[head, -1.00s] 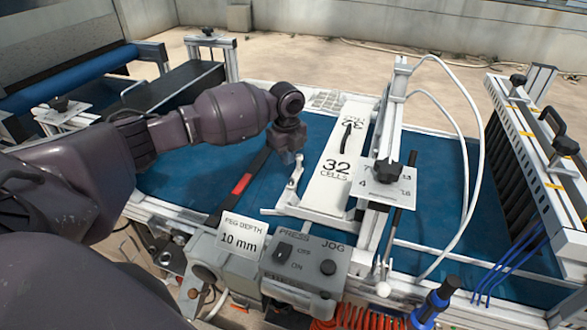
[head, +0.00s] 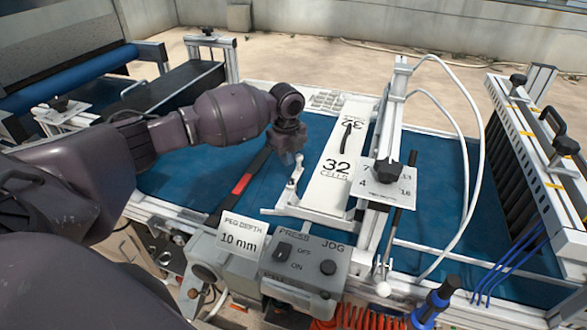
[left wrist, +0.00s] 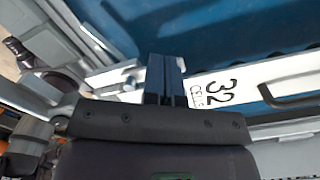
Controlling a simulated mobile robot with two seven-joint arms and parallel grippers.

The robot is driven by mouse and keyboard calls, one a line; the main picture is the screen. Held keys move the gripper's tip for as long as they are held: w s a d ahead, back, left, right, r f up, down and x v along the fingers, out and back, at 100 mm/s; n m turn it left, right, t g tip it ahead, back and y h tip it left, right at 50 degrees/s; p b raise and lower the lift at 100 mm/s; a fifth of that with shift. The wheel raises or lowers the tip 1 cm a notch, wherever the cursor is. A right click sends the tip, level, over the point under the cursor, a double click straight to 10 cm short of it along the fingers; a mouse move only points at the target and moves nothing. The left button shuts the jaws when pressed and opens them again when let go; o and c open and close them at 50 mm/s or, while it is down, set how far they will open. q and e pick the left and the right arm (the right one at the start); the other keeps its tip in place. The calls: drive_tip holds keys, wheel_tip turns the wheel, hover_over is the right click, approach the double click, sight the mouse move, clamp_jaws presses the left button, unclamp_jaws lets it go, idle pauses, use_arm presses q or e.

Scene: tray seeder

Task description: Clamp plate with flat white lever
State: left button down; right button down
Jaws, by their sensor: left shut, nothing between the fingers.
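The white plate (head: 327,185) marked "32 CELLS", with a black handle (head: 347,136), lies on the blue bed; it also shows in the left wrist view (left wrist: 255,80). A small white lever (head: 293,192) with a rounded end stands at the plate's left edge, near its front end. My left gripper (head: 290,160) points down just above and behind the lever, shut and empty. In the left wrist view its dark fingers (left wrist: 165,72) are together beside the plate's "32" end. I cannot tell whether they touch the lever. My right gripper is out of view.
A white rail (head: 390,120) with a dial card and black knob (head: 387,172) runs along the plate's right side. A control box (head: 305,262) and a "PEG DEPTH 10 mm" card (head: 241,234) stand in front. A red-marked dark bar (head: 241,184) lies left. White hoses arch at right.

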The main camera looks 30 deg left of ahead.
use_arm(q)
drive_tip(key=shift+f, duration=0.35)
drive_tip(key=shift+f, duration=0.2)
drive_tip(key=shift+f, duration=0.2)
